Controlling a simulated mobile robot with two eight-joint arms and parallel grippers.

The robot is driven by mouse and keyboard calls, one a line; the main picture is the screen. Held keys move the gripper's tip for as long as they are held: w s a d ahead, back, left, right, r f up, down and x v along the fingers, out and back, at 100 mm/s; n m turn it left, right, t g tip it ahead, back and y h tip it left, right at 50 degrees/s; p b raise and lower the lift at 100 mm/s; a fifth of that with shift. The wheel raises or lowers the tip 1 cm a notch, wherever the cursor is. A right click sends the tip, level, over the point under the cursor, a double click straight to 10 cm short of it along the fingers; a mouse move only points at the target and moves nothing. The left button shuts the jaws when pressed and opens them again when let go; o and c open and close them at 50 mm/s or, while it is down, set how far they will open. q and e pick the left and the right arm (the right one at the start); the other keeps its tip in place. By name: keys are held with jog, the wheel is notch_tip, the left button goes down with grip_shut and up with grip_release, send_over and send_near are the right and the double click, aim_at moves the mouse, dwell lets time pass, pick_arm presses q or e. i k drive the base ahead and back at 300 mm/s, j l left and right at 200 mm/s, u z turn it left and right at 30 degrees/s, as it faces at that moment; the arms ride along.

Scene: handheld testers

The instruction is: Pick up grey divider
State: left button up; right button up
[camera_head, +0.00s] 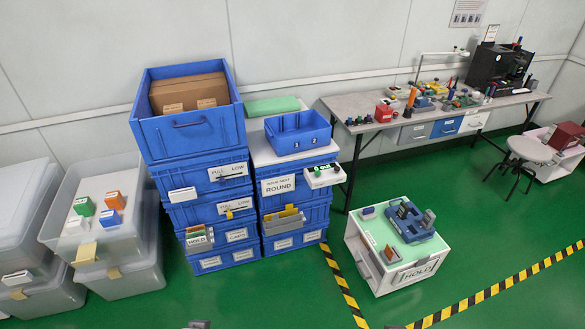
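Several thin upright grey and tan dividers (285,222) stick up from an open blue drawer in the right-hand stack. More upright grey cards stand in an open drawer (199,238) marked HOLD in the left stack. Grey upright pieces (427,219) also stand on a blue holder on the white HOLD box. I cannot tell for sure which of these is the grey divider. Neither gripper shows clearly. A small grey piece at the bottom edge is too cut off to identify.
Blue crates (187,137) are stacked against the wall. Clear bins (104,240) stand at left. A white box (409,278) marked HOLD stands on the green floor. A workbench (369,106) holds several devices, with a stool (530,149) at right. The front floor is clear.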

aim_at(275, 221)
jog(key=i+z, duration=0.4)
jog(key=i, duration=1.2)
